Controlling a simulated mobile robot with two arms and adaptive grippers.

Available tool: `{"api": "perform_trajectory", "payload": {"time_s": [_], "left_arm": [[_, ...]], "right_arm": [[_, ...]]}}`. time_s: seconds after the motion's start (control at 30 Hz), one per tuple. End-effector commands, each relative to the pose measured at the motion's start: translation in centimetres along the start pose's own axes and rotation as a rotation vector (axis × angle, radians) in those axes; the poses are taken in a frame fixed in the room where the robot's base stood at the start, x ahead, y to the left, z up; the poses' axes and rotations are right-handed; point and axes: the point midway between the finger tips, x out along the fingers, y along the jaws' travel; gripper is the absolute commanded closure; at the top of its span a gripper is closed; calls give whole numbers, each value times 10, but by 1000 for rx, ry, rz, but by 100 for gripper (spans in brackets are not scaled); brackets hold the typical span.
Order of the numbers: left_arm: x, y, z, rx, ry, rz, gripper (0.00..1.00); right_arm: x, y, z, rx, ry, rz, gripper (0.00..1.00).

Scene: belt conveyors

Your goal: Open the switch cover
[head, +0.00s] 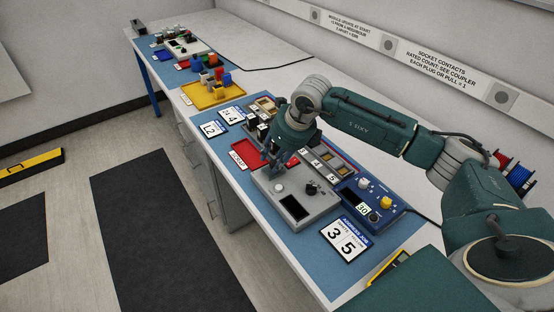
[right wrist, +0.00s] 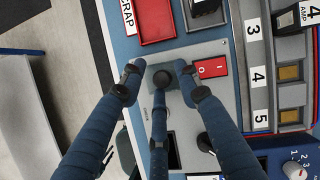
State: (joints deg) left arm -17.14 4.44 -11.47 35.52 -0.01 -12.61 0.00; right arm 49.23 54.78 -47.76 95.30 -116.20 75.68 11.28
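The grey control box (head: 325,207) lies on the blue bench mat, with a white knob, a black knob and a dark window on top. My right gripper (head: 273,166) is low over its far left end. In the right wrist view the gripper (right wrist: 160,76) has its blue fingers spread, with nothing visibly held. A red rocker switch (right wrist: 212,68) marked I and O shows just right of the fingers. A greenish see-through square (right wrist: 168,68), perhaps the switch cover, lies between the fingertips, partly hidden by the middle finger. I cannot tell whether they touch. My left gripper is out of view.
A red scrap tray (head: 244,154) and compartments numbered 3, 4 and 5 lie beyond the box. A blue unit (head: 369,201) stands close on the right. A number card (head: 345,238) lies in front. A yellow tray (head: 213,94) is farther back.

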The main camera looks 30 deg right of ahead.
Motion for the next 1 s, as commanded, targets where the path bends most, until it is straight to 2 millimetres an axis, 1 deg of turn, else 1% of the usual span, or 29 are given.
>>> {"api": "perform_trajectory", "payload": {"time_s": [0.2,0.27,0.37,0.47,0.8,0.9,1.0], "left_arm": [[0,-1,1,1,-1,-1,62],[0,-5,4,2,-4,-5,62],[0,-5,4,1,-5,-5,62],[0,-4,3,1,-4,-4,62],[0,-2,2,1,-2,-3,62],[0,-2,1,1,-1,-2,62],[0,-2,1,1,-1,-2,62]], "right_arm": [[1,0,-3,-1,8,1,62],[1,0,-3,-1,9,1,62],[-3,0,-3,-1,10,1,62],[-16,0,-3,-2,7,-1,62],[-87,0,0,-3,5,-1,62],[-102,0,0,-2,5,-1,62],[-112,1,0,-2,6,1,62]]}}
